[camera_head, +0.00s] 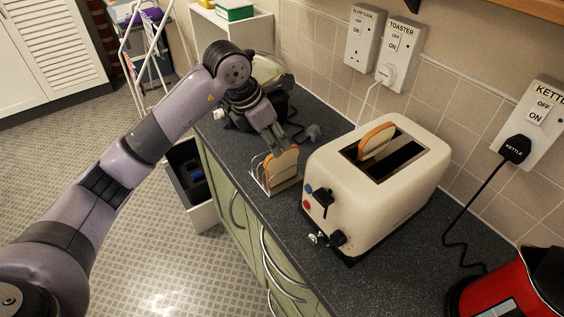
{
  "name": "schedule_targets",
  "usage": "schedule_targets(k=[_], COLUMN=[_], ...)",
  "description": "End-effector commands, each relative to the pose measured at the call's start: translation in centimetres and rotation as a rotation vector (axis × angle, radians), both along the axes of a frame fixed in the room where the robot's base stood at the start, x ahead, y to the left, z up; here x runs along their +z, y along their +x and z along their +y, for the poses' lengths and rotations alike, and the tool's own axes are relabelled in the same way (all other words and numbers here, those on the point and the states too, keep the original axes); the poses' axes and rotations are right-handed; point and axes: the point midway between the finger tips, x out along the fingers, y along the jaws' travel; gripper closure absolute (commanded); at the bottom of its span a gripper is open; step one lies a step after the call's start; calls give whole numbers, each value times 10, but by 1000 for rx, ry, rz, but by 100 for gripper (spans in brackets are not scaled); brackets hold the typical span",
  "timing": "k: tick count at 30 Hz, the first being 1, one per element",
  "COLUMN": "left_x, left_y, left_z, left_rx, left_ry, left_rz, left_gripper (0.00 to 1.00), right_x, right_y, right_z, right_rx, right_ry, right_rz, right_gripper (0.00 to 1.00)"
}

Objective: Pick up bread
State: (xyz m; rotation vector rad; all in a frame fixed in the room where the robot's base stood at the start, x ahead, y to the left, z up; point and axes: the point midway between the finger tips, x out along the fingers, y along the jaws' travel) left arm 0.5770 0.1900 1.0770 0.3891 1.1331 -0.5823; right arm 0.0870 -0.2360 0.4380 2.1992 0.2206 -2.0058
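One slice of bread (281,170) stands upright in a small wire rack (262,187) on the dark counter, left of the toaster. My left gripper (276,146) reaches down from above, its fingertips at the top edge of this slice. Whether the fingers are closed on the slice cannot be told. A second slice of bread (377,140) sticks up out of the far slot of the cream toaster (355,207). The toaster's near slot looks empty. My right gripper is not in view.
A red kettle (508,292) stands at the front right of the counter. A dark appliance (240,120) sits behind the rack, partly hidden by my arm. Wall sockets with plugs and cords line the tiled wall. Some counter (400,270) is clear between toaster and kettle.

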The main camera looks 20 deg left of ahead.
Motion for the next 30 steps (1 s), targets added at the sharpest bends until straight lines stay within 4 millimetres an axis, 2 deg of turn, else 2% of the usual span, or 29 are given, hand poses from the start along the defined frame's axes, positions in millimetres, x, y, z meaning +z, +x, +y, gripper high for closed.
schedule_targets(k=[5,10,15,23,30], left_x=[-9,-30,-49,-53,-53], left_y=[3,9,16,17,17], left_z=[-4,-13,-17,-17,-17], left_rx=[-1,-1,-1,-1,-1], left_ry=[0,-2,-1,0,0], left_rz=[3,7,2,0,0], left_gripper=[66,66,66,66,82], right_x=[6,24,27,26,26], right_y=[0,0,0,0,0], right_z=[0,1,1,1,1], right_rx=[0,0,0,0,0], right_ry=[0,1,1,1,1], right_rz=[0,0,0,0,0], right_gripper=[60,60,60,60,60])
